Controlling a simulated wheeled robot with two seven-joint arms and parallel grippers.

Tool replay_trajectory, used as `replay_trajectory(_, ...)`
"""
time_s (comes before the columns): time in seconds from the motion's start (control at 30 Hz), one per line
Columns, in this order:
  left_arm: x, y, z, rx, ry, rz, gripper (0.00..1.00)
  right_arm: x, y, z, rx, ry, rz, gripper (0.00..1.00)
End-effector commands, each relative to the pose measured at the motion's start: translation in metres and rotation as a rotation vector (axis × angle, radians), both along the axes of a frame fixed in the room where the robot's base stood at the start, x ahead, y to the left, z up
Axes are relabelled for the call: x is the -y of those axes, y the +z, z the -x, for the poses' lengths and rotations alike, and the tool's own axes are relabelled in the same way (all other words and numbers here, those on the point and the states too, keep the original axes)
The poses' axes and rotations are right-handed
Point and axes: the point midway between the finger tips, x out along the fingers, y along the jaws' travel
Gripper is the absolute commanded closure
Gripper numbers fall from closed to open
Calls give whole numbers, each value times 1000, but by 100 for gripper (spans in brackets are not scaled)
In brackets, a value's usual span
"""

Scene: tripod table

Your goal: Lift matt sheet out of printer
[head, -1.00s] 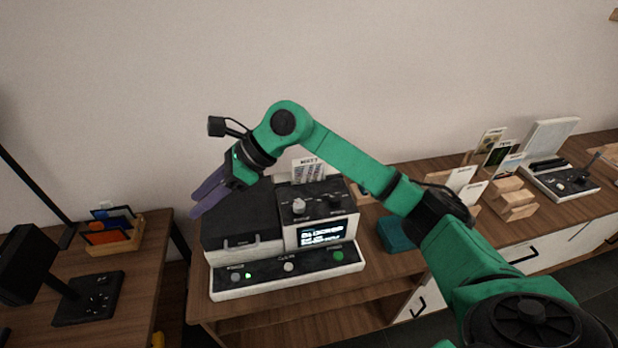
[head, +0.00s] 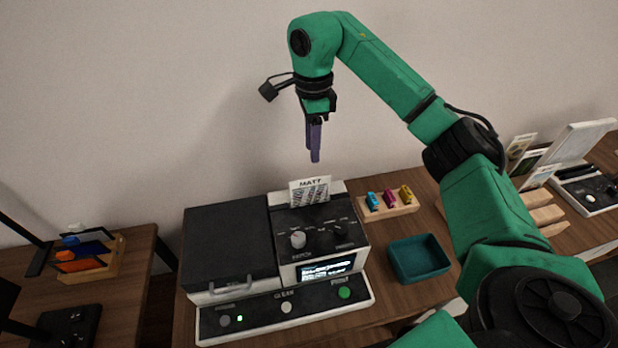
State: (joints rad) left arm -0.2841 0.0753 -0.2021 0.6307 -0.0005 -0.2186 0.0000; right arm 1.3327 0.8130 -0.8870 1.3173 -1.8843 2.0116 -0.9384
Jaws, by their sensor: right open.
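The printer (head: 232,240) stands on the wooden table, with a black lid at left and a panel with knobs and a lit screen at right. The matt sheet (head: 310,191), a small white card labelled "MATT" with a printed pattern, stands upright at the back of the printer's right part. Its lower end is hidden in the printer. My right gripper (head: 314,158) points down above the sheet, apart from it. Its purple fingers are open, seen nearly edge-on, and hold nothing. My left gripper is out of view.
A teal tray (head: 419,258) sits right of the printer. Behind it, a wooden block (head: 389,208) holds blue, pink and yellow pieces. Cards and wooden holders (head: 540,210) stand farther right. A wooden rack (head: 100,262) is on the left table.

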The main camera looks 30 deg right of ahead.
Motion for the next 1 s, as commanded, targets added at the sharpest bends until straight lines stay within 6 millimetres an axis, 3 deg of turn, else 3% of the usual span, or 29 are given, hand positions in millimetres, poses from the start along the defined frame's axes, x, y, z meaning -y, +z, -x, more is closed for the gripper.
replay_trajectory(0.17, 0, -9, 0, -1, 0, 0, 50, -2, -31, 2, -5, 4, -4, 59)
replay_trajectory(0.3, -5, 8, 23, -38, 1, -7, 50, -2, -61, 2, -7, 3, -2, 59)
replay_trajectory(0.43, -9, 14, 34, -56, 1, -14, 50, -2, -85, 2, -4, 2, -2, 59)
replay_trajectory(0.67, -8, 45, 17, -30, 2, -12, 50, -8, -118, 5, -7, 3, -3, 59)
replay_trajectory(0.8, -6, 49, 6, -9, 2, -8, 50, -8, -142, 4, -2, 2, -2, 59)
replay_trajectory(1.0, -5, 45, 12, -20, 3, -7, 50, -7, -146, 4, 1, 2, -2, 59)
